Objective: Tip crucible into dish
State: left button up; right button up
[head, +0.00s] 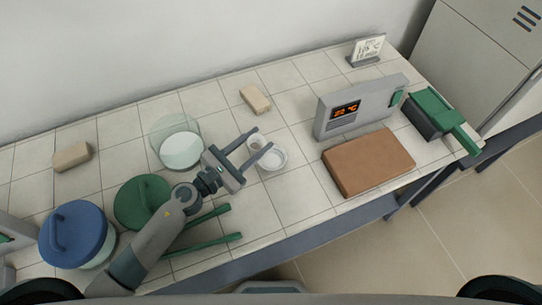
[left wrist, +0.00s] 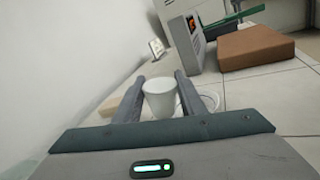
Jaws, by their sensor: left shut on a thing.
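A small white crucible (left wrist: 159,97) is upright between the two fingers of my left gripper (left wrist: 158,92), which is shut on it. In the head view the crucible (head: 256,141) shows between the fingertips of the left gripper (head: 254,147). A shallow white dish (head: 272,158) stands on the tiled bench just right of and in front of the crucible, partly behind a finger. In the left wrist view the dish (left wrist: 210,101) is partly hidden behind the right finger. What is inside the crucible cannot be seen. My right gripper is not in view.
A brown block (head: 368,160) and a grey controller with a lit display (head: 345,111) stand to the right. A glass vessel (head: 180,150) is left of the gripper. A green lid (head: 142,200), green tongs (head: 205,245) and a blue-lidded jar (head: 72,232) lie nearer left. A tan brick (head: 255,99) lies behind.

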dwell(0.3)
pick_arm(q)
jog(key=shift+m, duration=0.4)
jog(key=shift+m+b, duration=0.35)
jog(key=shift+m, duration=0.05)
jog(key=shift+f+m+b, duration=0.1)
jog(key=shift+m+b, duration=0.2)
jog(key=shift+m, duration=0.1)
jog(key=shift+s+m, duration=0.1)
jog(key=shift+m, duration=0.3)
jog(key=shift+d, duration=0.1)
jog(key=shift+m+b, duration=0.4)
jog(key=shift+m, duration=0.4)
